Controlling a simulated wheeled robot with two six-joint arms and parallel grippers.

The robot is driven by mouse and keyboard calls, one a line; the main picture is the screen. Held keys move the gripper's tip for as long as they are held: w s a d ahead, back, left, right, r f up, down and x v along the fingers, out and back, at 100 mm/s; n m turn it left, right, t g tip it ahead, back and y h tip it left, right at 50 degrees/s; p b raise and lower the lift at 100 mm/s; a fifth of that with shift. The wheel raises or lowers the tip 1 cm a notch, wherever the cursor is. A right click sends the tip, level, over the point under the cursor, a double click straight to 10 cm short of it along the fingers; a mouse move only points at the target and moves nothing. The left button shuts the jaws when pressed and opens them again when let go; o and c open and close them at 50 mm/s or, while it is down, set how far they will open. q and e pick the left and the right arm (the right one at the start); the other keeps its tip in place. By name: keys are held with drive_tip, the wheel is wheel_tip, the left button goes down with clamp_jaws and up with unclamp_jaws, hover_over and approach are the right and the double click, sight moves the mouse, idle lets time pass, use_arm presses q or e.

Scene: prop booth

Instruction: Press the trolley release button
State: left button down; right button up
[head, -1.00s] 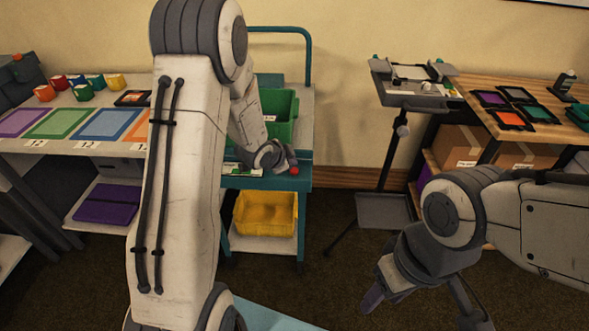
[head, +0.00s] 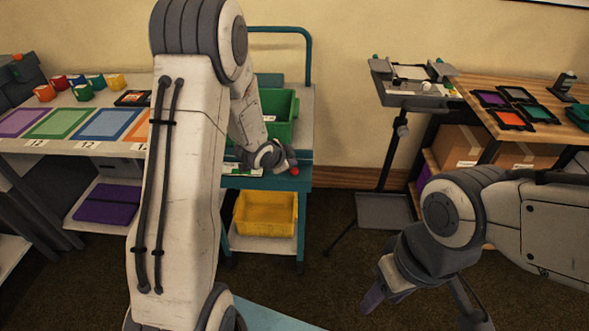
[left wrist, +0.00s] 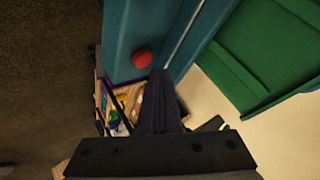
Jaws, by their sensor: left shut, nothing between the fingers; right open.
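The trolley (head: 307,178) is teal, with a red button (head: 294,171) on its front edge. The button also shows as a round red dome in the left wrist view (left wrist: 142,58). My left gripper (head: 291,163) is shut and empty, with its tips close beside the button. In the left wrist view the closed fingers (left wrist: 158,78) end just below and right of the button; I cannot tell whether they touch it. My right gripper (head: 416,306) is open and empty at the lower right, well away from the trolley.
A green bin (head: 280,117) stands on the trolley top and a yellow bin (head: 266,220) on its lower shelf. A table with mugs and coloured mats (head: 60,123) is at left. A stand with a tray (head: 413,92) and a wooden table (head: 497,133) are at right.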

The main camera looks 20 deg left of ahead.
sight(291, 172)
use_arm(q)
drive_tip(key=shift+f+b, duration=0.45)
drive_tip(key=shift+f+b, duration=0.45)
idle(0.6)
drive_tip(key=shift+r, duration=0.1)
drive_tip(key=shift+r+p, duration=0.75)
drive_tip(key=shift+r, duration=0.05)
wheel_tip(291, 172, up, 5)
drive_tip(key=p, duration=0.4)
